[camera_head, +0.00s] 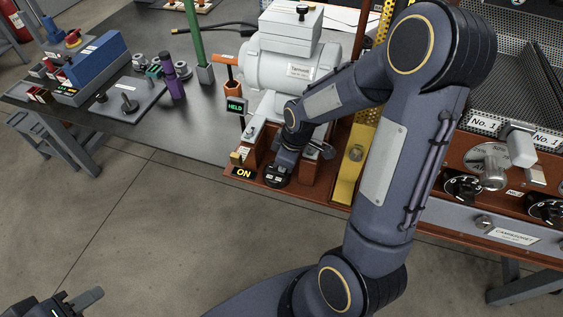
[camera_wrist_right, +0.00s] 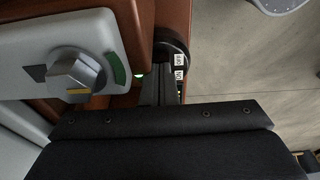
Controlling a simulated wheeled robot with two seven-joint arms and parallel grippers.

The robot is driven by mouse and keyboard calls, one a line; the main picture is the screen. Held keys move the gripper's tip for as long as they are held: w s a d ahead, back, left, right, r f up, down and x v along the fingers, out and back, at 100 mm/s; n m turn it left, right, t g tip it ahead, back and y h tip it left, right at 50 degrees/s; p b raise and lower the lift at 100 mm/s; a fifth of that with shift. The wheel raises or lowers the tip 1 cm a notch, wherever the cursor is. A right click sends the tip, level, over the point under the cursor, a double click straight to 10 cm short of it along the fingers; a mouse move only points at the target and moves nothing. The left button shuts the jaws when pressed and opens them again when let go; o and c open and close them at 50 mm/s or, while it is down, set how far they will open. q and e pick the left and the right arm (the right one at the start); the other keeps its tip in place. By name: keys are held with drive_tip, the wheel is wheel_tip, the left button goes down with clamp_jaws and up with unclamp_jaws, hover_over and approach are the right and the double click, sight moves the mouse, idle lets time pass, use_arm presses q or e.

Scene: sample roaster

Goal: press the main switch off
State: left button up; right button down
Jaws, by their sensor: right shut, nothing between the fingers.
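The main switch (camera_head: 278,180) is a dark round piece at the front edge of the red-brown base, beside a black plate reading "ON" (camera_head: 243,172). In the right wrist view, the switch (camera_wrist_right: 180,67) shows small white OFF and ON labels. My right gripper (camera_head: 287,160) points down just above the switch, shut and empty. In the right wrist view its narrow fingers (camera_wrist_right: 160,88) end beside the labels; I cannot tell whether they touch the switch. My left gripper (camera_head: 82,301) is at the bottom left, far from the switch; its jaw gap is unclear.
A grey panel knob (camera_wrist_right: 75,75) with a green mark is close beside my right fingers. A lit HELD display (camera_head: 235,107) and a grey motor (camera_head: 290,68) stand behind the switch. Black numbered dials (camera_head: 463,187) are at the right. The floor in front is clear.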

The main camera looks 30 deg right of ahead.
drive_tip(key=shift+s+d+f, duration=0.25)
drive_tip(key=shift+s+f, duration=0.5)
drive_tip(key=shift+f, duration=0.05)
drive_tip(key=shift+a+r, duration=0.1)
drive_tip(key=shift+w+a+r, duration=0.15)
drive_tip(key=shift+w, duration=0.15)
drive_tip(key=shift+w+a+r, duration=0.15)
drive_tip(key=shift+w+r, duration=0.05)
drive_tip(key=shift+w, duration=0.1)
